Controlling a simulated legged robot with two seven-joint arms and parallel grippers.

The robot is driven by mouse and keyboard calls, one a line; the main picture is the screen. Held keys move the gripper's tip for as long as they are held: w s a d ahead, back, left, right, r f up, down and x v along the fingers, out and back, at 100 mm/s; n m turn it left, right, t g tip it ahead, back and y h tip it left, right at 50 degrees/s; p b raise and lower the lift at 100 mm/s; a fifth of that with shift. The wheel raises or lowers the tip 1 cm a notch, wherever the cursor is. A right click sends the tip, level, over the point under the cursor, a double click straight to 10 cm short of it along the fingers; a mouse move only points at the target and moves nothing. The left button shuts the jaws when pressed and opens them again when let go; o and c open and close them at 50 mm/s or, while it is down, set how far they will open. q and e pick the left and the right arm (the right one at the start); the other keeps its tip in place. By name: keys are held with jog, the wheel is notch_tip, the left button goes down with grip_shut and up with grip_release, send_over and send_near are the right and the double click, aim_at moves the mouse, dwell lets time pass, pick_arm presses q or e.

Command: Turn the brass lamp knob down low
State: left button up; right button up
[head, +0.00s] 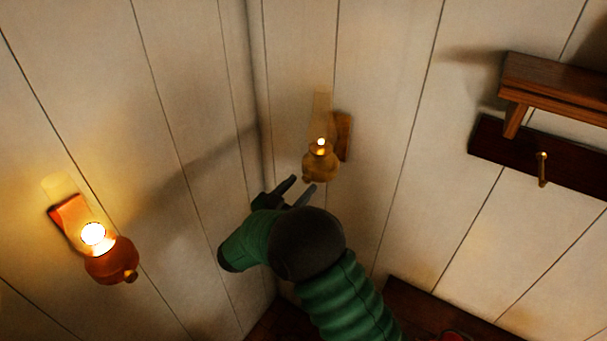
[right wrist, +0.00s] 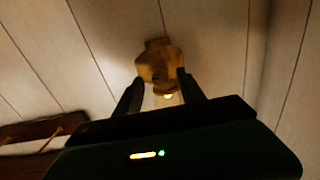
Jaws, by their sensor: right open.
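The brass lamp (head: 320,163) hangs on a wooden bracket on the right-hand wall, close to the corner. A small flame glows in its glass chimney (head: 321,110). Its knob (head: 307,179) looks like a small bump low on the lamp's front. My right gripper (head: 302,185) is open and empty just below and in front of the lamp, its fingertips near the knob. In the right wrist view the brass lamp (right wrist: 158,62) appears upside down, beyond and between the two spread fingers. I cannot tell whether a finger touches it. My left gripper is out of view.
A second, copper-red lamp (head: 110,262) burns brightly on the left wall. A wooden shelf (head: 555,88) and a dark board with a brass hook (head: 542,168) are at the right. A dark wooden ledge (head: 430,312) runs below. The wall between lamp and shelf is clear.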

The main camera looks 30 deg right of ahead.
jog(key=shift+x, duration=1.25)
jog(key=shift+a, duration=0.1)
grip_shut()
